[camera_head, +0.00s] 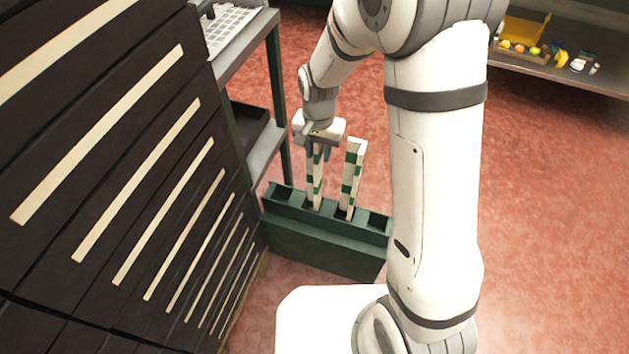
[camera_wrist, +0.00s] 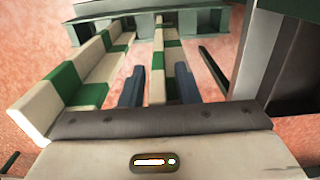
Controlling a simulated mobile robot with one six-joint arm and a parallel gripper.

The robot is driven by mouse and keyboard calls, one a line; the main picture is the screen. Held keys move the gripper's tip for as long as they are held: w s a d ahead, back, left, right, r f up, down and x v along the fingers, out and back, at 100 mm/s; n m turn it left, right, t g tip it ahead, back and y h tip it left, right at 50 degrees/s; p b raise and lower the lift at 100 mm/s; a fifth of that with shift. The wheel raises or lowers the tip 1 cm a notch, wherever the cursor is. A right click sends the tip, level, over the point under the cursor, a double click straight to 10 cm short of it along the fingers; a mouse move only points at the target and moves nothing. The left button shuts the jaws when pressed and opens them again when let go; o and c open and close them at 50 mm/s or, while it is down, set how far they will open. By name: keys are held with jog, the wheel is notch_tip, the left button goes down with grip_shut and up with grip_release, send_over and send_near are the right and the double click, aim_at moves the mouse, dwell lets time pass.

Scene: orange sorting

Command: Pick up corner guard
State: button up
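A white and green corner guard (camera_head: 317,185) stands upright in the dark green slotted holder (camera_head: 325,250). My gripper (camera_head: 317,150) is above the holder, pointing down, with its blue fingers on either side of this guard's upper part. In the wrist view the guard (camera_wrist: 158,60) runs between the two fingers (camera_wrist: 160,88). A narrow gap seems to show by the left finger; whether the fingers touch the guard is unclear. A second corner guard (camera_head: 351,178) stands to the right in the same holder; it appears at the left in the wrist view (camera_wrist: 70,85).
A tall stack of dark crates (camera_head: 110,170) with pale strips fills the left. A table (camera_head: 600,78) with fruit is far right. Red floor between is clear.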

grip_shut()
dwell(0.5)
